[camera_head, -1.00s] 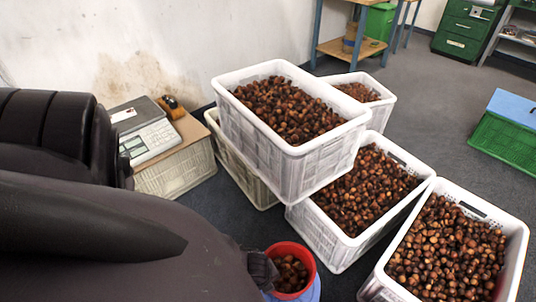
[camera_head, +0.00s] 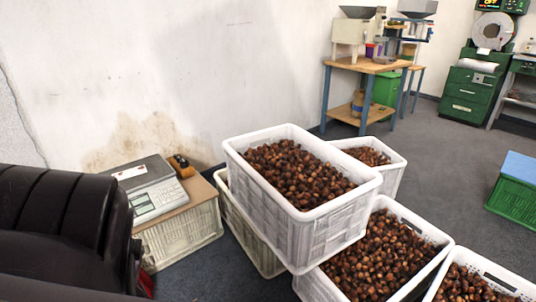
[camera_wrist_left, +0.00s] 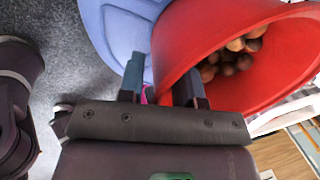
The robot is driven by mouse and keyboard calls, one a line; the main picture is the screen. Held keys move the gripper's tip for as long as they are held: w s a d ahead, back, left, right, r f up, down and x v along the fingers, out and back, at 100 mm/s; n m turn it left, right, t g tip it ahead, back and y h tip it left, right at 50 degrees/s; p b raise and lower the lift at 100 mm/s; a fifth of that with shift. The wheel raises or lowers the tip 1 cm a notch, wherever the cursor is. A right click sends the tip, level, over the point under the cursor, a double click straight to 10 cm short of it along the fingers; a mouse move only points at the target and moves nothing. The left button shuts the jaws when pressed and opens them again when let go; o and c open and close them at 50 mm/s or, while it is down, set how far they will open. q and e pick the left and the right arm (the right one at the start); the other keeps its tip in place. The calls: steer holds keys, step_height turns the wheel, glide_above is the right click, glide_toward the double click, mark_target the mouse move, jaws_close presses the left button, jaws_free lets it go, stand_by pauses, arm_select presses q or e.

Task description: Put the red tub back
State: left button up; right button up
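The red tub (camera_wrist_left: 215,45) fills the upper right of the left wrist view, with several chestnuts inside. My left gripper (camera_wrist_left: 160,80) has its fingers on either side of the tub's wall at the rim, one outside and one over the inside. It appears shut on the wall, though the contact is partly hidden. A pale blue rounded object (camera_wrist_left: 115,30) shows just beyond the tub; I cannot tell whether they touch. In the head view only a small red patch (camera_head: 146,284) shows beside my dark left arm. My right gripper is not in view.
White crates of chestnuts (camera_head: 300,225) stand stacked at centre, with others at lower right. A scale (camera_head: 148,188) sits on a board-topped crate (camera_head: 180,237) at left. A wooden table (camera_head: 370,66) stands at the back.

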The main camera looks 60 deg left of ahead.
arm_select(q)
steer(key=shift+r, duration=0.1)
steer(key=shift+r, duration=0.25)
steer(key=p+v, duration=0.5)
steer(key=v, duration=0.6)
steer(key=shift+r, duration=0.25)
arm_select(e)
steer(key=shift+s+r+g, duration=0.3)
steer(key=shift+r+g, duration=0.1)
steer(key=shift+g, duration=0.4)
arm_select(q)
steer(key=shift+s+d+f, duration=0.1)
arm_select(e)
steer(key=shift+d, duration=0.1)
